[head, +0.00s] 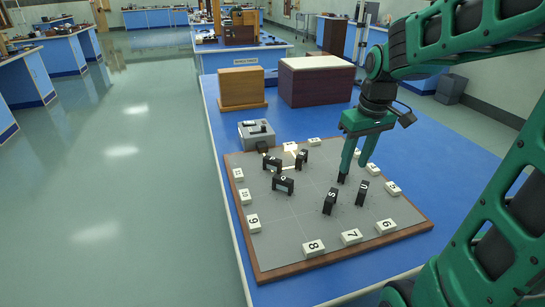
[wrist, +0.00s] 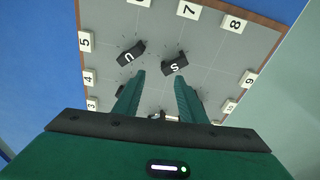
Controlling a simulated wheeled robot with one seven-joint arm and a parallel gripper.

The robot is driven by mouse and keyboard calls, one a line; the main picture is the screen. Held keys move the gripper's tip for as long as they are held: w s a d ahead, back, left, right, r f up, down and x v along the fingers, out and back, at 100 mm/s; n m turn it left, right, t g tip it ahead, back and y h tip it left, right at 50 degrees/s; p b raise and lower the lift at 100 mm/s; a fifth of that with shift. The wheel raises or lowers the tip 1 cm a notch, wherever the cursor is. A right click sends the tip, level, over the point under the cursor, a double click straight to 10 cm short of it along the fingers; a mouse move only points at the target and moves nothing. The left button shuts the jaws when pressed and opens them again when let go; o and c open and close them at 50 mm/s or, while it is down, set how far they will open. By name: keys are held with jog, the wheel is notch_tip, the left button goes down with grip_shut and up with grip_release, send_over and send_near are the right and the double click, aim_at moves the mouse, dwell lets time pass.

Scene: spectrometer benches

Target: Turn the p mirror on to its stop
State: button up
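Several black mirror blocks with white letters stand on a grey board (head: 310,227). One at the front reads S (head: 330,201); beside it is one that looks like U or n (head: 362,193). Both also show in the wrist view, the S block (wrist: 175,64) and the U or n block (wrist: 130,53). Three more blocks stand at the board's left, one in front (head: 283,184) and two behind (head: 272,162) (head: 302,159). Their letters are too small to read surely, so I cannot tell which is p. My gripper (head: 353,172) points down over the board's right half, open, its fingers (wrist: 160,78) apart, behind the U block.
White numbered cards line the board's edge, such as 8 (head: 314,247) and 7 (head: 351,236). A grey lamp box (head: 257,133) stands at the back left. A glowing card (head: 291,148) is near it. Wooden (head: 242,88) and dark purple (head: 315,85) boxes stand behind on the blue bench.

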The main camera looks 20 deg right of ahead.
jog(key=w+a+n+y, duration=0.1)
jog(key=w+a+n, duration=0.3)
jog(key=w, duration=0.6)
jog(key=n+t+y, duration=0.2)
jog(key=n, duration=0.2)
send_near(273, 158)
jog(key=x, duration=0.8)
jog(key=shift+a+f, duration=0.1)
jog(key=shift+c, duration=0.4)
grip_shut()
